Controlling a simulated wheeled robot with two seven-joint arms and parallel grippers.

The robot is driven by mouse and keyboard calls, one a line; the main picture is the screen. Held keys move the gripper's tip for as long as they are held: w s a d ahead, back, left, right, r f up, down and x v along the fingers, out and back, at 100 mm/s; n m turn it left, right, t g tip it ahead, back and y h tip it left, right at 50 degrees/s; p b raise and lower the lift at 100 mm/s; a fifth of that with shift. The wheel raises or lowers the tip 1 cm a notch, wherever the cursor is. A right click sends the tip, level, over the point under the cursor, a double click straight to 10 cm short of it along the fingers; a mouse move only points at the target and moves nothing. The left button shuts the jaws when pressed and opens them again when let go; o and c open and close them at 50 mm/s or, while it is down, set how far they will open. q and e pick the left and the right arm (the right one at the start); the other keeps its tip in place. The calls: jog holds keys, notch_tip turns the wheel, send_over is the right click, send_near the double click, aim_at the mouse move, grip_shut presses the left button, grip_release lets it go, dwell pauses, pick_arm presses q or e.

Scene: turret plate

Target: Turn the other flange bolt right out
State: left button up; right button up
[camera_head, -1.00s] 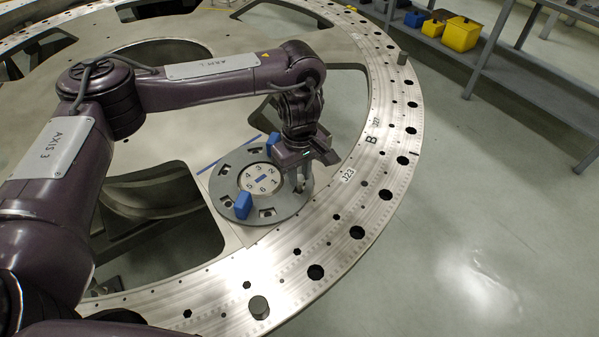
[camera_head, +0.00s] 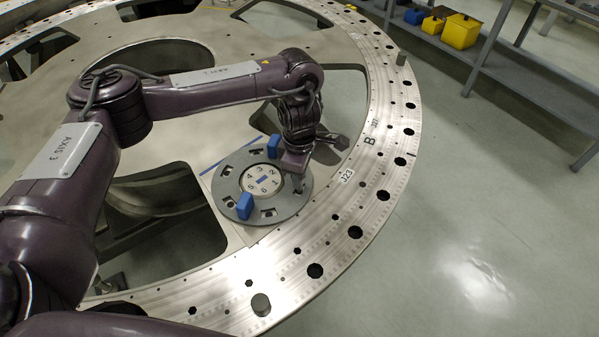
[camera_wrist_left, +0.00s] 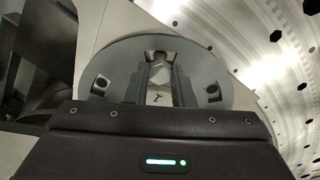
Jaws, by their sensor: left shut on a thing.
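The round grey flange (camera_head: 284,208) lies flat on the turret plate (camera_head: 215,262), around a pale disc (camera_head: 263,181) with printed numbers. Several square recesses with dark centres show in the flange; one recess (camera_wrist_left: 101,84) shows at the left in the left wrist view. My left gripper (camera_head: 299,188) points down at the flange's right side. My right gripper is in neither view.
Two blue blocks, one at the back (camera_head: 273,146) and one at the front (camera_head: 244,206), stand up from the flange. A shelf (camera_head: 505,62) with yellow bins (camera_head: 461,32) is at the back right.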

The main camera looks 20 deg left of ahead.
pick_arm(q)
jog(key=shift+r+p, duration=3.2)
jog(key=shift+r, duration=0.35)
